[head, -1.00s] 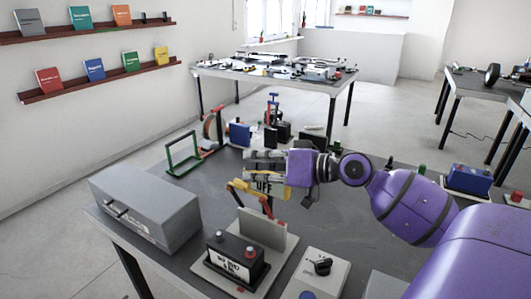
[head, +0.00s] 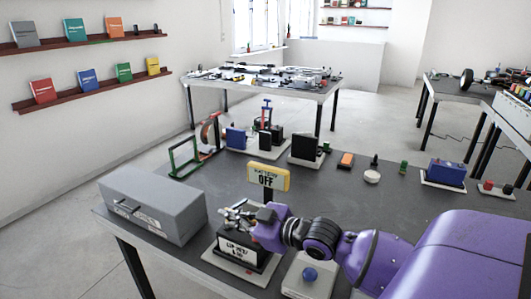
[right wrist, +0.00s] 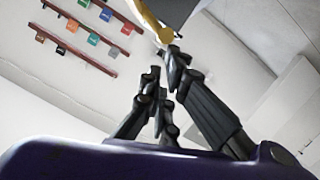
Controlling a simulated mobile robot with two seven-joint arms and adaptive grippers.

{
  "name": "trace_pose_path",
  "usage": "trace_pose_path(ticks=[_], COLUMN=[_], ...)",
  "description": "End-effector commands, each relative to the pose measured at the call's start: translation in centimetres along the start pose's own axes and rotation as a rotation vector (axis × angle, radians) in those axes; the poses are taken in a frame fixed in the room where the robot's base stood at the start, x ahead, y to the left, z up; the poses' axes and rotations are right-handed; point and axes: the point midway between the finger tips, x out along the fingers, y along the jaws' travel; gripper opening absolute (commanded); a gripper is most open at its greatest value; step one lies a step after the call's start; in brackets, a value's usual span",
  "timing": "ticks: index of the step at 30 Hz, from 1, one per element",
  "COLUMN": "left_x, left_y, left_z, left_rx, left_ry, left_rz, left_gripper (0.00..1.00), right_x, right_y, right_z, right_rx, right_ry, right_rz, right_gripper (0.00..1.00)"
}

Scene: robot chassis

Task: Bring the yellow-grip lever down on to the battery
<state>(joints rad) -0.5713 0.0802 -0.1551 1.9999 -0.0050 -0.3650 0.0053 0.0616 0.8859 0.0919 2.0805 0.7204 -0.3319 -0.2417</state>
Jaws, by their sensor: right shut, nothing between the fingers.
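The black battery (head: 240,252) with a white label stands on a pale base near the front of the table. My right gripper (head: 231,213) is shut and empty, just above the battery's top in the head view. It covers most of the battery's top and the place where the lever was seen, so the lever's angle cannot be told there. In the right wrist view, a yellow bar (right wrist: 150,20) with a rounded end is close to the shut fingertips (right wrist: 165,70); I cannot tell whether they touch. A yellow-framed sign (head: 269,177) reading OFF stands behind the gripper. My left gripper is not in view.
A grey metal box (head: 150,204) stands left of the battery. A pale panel with a blue knob (head: 309,274) is to the right, near my arm. Blue and black devices (head: 306,149) line the table's back.

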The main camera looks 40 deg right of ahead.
Motion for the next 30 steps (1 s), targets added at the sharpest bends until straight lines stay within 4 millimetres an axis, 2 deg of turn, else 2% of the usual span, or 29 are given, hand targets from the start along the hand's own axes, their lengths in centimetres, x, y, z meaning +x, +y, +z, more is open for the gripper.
trace_pose_path(ticks=[5, 12, 30], left_x=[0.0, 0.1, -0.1], left_y=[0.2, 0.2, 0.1], left_z=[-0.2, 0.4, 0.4], left_rx=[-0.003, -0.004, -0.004], left_ry=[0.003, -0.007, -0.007], left_rz=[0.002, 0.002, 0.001], left_gripper=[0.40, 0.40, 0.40], right_x=[0.4, 0.7, 0.8], right_y=[-1.4, -2.5, -2.9], right_z=[1.6, 3.0, 3.3], right_rx=[-0.106, -0.104, -0.101], right_ry=[-0.003, -0.005, -0.003], right_rz=[0.029, 0.029, 0.027], right_gripper=[0.00, 0.00, 0.00])
